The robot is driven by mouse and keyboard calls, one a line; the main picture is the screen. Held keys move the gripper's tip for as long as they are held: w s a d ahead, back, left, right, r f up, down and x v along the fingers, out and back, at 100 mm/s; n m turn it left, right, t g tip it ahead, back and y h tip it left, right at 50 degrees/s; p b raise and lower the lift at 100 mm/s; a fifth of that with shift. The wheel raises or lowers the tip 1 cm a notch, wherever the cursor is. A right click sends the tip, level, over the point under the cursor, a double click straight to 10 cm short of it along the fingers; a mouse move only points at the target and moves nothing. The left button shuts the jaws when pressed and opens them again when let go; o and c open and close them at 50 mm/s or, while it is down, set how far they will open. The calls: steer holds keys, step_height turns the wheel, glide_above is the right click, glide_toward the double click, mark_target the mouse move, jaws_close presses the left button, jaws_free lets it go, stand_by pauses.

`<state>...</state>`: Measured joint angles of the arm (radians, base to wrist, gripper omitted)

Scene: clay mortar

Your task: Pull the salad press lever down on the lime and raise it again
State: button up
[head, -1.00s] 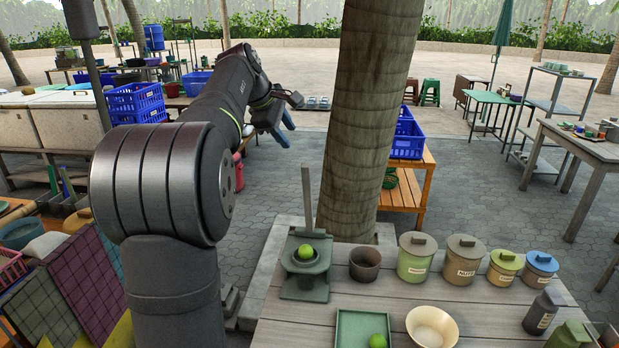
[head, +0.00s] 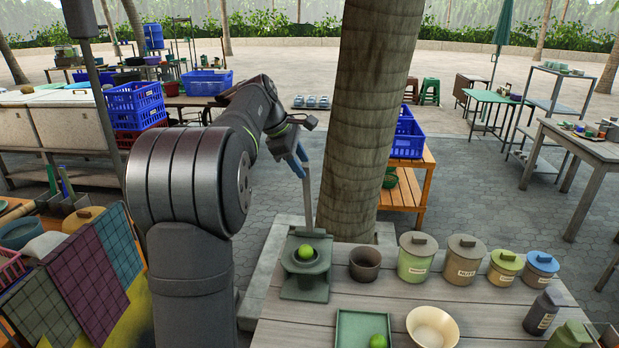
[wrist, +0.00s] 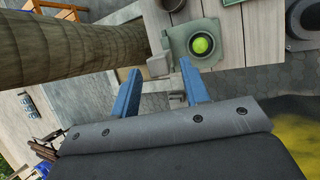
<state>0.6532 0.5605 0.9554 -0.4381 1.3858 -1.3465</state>
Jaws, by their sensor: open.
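The green salad press (head: 304,266) stands at the table's back left corner, with a lime (head: 306,252) in its cup. Its grey lever (head: 308,202) stands upright behind the cup. My gripper (head: 300,165) is open and empty near the top of the lever. In the wrist view my two blue fingers (wrist: 160,88) point toward the press (wrist: 198,42). The lime (wrist: 200,45) shows beyond the fingertips. The lever's end (wrist: 160,65) shows near the fingertips, toward the left finger. I cannot tell whether a finger touches the lever.
A thick tree trunk (head: 369,120) rises right behind the press, close to the lever. A brown bowl (head: 365,263) and several lidded jars stand to the right. A green tray (head: 345,328) with another lime and a cream bowl (head: 432,328) lie in front.

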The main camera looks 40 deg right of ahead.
mark_target(310, 188)
steer(key=x, duration=0.6)
jaws_close()
